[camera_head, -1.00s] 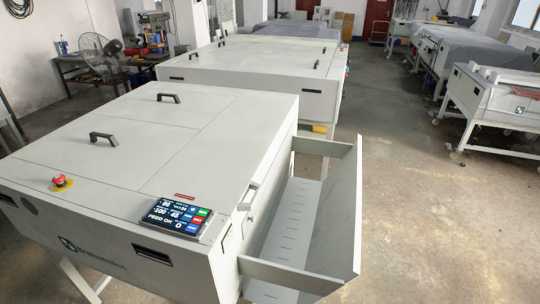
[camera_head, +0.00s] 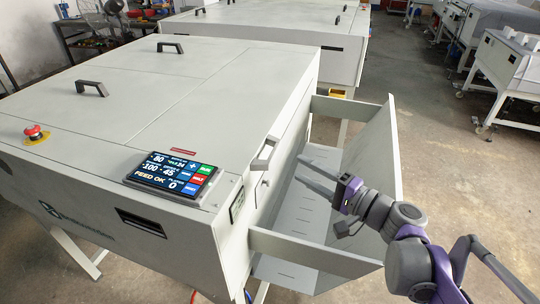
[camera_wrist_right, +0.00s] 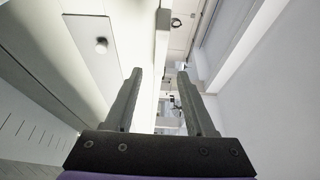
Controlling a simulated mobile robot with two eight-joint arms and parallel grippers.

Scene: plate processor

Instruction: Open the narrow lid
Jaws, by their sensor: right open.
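The pale grey plate processor (camera_head: 75,148) fills the left of the head view. Its top has seams dividing it into panels. The panel along the right side (camera_head: 215,108) looks like the narrow lid and lies closed. A grey bar handle (camera_head: 265,154) sits at its right edge, near the front. My right gripper (camera_head: 299,170) is open and empty. Its fingers point left toward the machine's side, right of the handle and apart from it. Both fingers also show in the right wrist view (camera_wrist_right: 160,75), spread with nothing between them. My left gripper is not in view.
An open tray with upright walls (camera_head: 318,254) juts from the machine's right side, below my right gripper. A touch screen (camera_head: 172,174) and red emergency button (camera_head: 34,132) sit on top. A second machine (camera_head: 280,35) stands behind.

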